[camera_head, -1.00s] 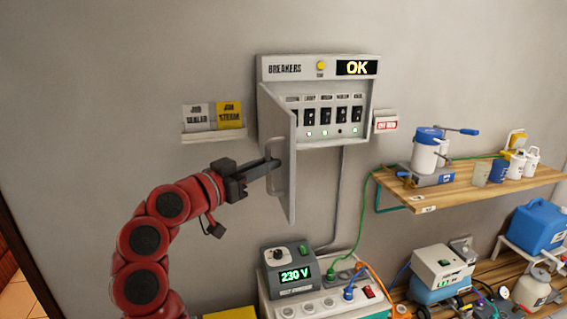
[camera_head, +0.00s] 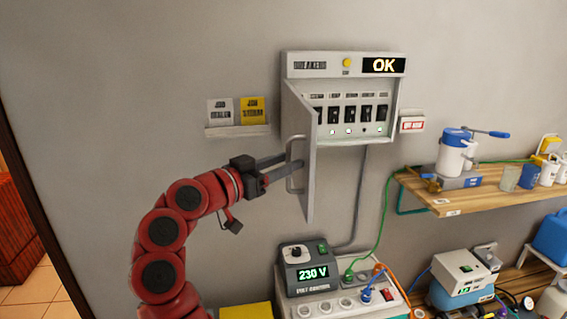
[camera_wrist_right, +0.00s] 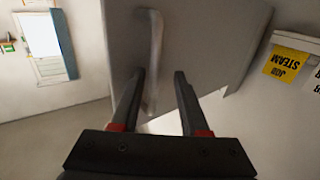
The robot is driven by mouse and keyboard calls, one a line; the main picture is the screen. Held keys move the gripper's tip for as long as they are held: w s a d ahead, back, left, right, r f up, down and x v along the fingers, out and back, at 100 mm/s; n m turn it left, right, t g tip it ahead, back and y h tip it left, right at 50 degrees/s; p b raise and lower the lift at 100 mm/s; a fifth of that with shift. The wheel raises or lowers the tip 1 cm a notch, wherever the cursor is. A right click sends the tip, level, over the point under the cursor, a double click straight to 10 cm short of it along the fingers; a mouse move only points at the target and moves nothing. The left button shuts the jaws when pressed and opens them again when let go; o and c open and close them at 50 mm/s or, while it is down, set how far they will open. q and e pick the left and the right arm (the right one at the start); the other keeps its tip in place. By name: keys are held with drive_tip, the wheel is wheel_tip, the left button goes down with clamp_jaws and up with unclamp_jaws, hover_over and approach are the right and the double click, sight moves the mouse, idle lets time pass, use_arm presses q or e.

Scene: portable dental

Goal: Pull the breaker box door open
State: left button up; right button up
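The grey breaker box (camera_head: 343,66) is on the wall. Its door (camera_head: 312,160) stands wide open, hinged at the left and swung out toward me, so the switches inside show. The door's bar handle (camera_head: 290,178) is on its outer left face; it also shows in the right wrist view (camera_wrist_right: 154,60). My right gripper (camera_head: 288,168), on the red arm, is at the handle from the left. Its two fingers are apart; in the right wrist view (camera_wrist_right: 160,75) the handle appears between them, with gaps at both sides. My left gripper is not in view.
A small wall shelf with white and yellow job cards (camera_head: 253,110) is left of the box. A voltage control unit (camera_head: 306,272) stands below. A wooden shelf (camera_head: 480,195) with bottles is at the right. The wall left of my arm is clear.

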drive_tip(key=b+v, duration=0.1)
drive_tip(key=v, duration=1.6)
drive_tip(key=shift+s, duration=0.25)
drive_tip(key=shift+a, duration=0.1)
